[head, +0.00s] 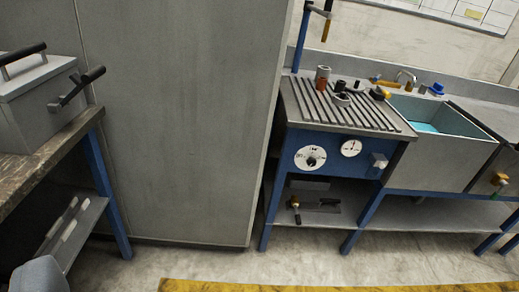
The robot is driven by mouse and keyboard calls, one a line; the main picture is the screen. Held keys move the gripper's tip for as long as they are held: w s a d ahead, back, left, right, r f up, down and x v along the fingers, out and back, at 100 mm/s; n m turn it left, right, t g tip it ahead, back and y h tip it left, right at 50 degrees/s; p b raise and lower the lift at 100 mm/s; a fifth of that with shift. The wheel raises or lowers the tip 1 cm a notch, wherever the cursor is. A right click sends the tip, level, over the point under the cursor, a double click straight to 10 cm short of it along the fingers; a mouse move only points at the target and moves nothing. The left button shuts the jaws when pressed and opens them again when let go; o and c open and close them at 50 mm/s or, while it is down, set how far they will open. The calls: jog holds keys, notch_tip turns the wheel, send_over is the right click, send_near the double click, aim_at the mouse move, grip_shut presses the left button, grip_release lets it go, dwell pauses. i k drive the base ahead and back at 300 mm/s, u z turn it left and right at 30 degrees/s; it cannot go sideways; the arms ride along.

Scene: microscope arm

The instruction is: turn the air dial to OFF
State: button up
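A blue-fronted bench with a slatted grey top (345,112) stands right of centre. On its blue front panel is a white round dial (310,158) with a dark knob in its middle. The marks on its face are too small to read, so I cannot tell its setting or whether it is the air dial. A smaller white round gauge (351,148) with a thin needle sits to its right. My gripper is not in view.
A tall grey cabinet (175,110) stands left of the bench. A worktable (50,150) with a grey box is at far left. A sink (440,125) adjoins the bench on the right. The floor (390,262) before the bench is clear, with a yellow strip (330,287) nearer.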

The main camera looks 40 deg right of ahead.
aim_at(311, 161)
jog(key=z, duration=0.3)
jog(key=i, duration=1.3)
jog(key=z, duration=0.85)
jog(key=k, duration=0.85)
jog(key=z, duration=0.15)
jog(key=i, duration=0.9)
jog(key=u, duration=0.05)
